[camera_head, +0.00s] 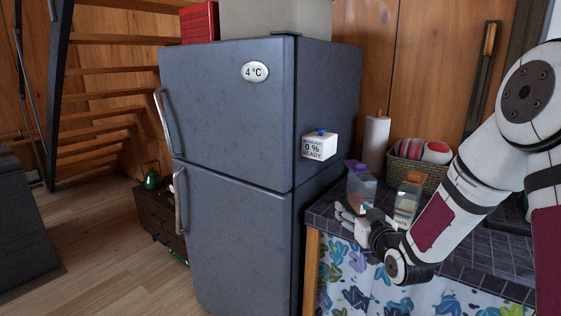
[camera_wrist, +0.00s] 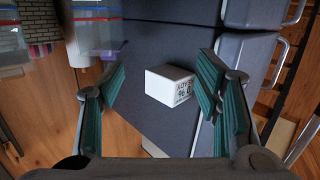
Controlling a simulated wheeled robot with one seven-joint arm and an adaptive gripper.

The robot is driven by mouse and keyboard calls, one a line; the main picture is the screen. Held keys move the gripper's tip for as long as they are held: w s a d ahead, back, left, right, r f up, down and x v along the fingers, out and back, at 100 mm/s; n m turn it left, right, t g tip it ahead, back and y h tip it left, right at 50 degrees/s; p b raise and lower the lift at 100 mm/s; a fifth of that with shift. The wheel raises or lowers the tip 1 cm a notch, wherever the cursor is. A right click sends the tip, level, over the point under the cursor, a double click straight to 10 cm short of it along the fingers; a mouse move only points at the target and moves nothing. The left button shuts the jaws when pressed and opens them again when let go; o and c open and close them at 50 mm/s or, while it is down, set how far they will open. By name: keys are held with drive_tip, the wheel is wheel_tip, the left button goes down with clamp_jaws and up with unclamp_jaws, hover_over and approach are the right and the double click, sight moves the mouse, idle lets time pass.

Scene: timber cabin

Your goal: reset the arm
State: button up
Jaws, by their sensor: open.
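My gripper (camera_head: 350,217) is at the end of my white and maroon arm, on the right of the head view, over the front edge of the tiled counter. In the wrist view its two green-padded fingers (camera_wrist: 163,98) stand wide apart with nothing held between them. A white box reading "0 % READY" (camera_head: 319,146) sits on the side of the grey fridge (camera_head: 230,120). In the wrist view this white box (camera_wrist: 171,85) shows beyond the fingers, apart from them.
On the tiled counter (camera_head: 470,248) stand a purple-lidded container (camera_head: 361,185), an orange-lidded container (camera_head: 408,197), a paper roll (camera_head: 376,142) and a basket (camera_head: 415,174). A low dark cabinet (camera_head: 158,217) with a green kettle (camera_head: 151,178) stands left of the fridge. Wooden floor (camera_head: 100,250) lies open at left.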

drive_tip(key=s+r+g+h+p, duration=0.1)
drive_tip(key=s+r+g+h, duration=0.15)
drive_tip(key=s+r, duration=0.4)
drive_tip(key=s+r+g+h+p, duration=0.15)
drive_tip(key=s+r+g, duration=0.25)
drive_tip(key=s, duration=0.6)
drive_tip(key=s+r+m+g+p, duration=0.1)
drive_tip(key=s+g, duration=0.2)
drive_tip(key=s, duration=1.1)
drive_tip(key=s+r+m+g+y+p, duration=0.1)
drive_tip(key=s+r+g, duration=0.1)
drive_tip(key=s, duration=1.2)
drive_tip(key=shift+s+a+g, duration=0.15)
drive_tip(key=shift+a+g, duration=0.05)
drive_tip(key=shift+g, duration=0.25)
